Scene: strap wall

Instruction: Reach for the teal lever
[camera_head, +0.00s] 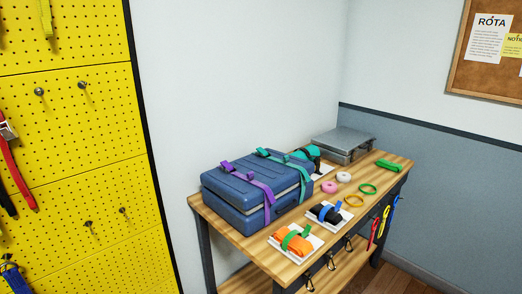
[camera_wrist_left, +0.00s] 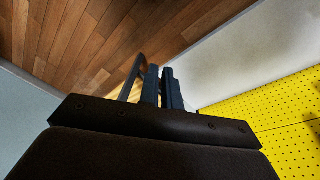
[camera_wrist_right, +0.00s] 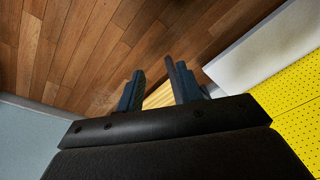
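A teal strap (camera_head: 284,163) runs over the top of the blue case (camera_head: 235,188) on the wooden table in the head view. Its raised teal end piece, at the upper left of the strap, is small, and I cannot clearly make out a lever there. Another teal piece, a rolled strap (camera_head: 306,152), lies behind the case, partly hidden. Neither gripper shows in the head view. In the left wrist view my left gripper (camera_wrist_left: 161,72) has its fingers together, with nothing seen between them. In the right wrist view my right gripper (camera_wrist_right: 155,72) has its fingers apart and empty.
A purple strap (camera_head: 252,187) crosses the case. Orange (camera_head: 292,241) and black (camera_head: 329,213) rolled straps sit on white pads in front. A grey metal box (camera_head: 343,144) stands at the back. A yellow pegboard (camera_head: 95,150) stands left. Wood floor shows below both wrists.

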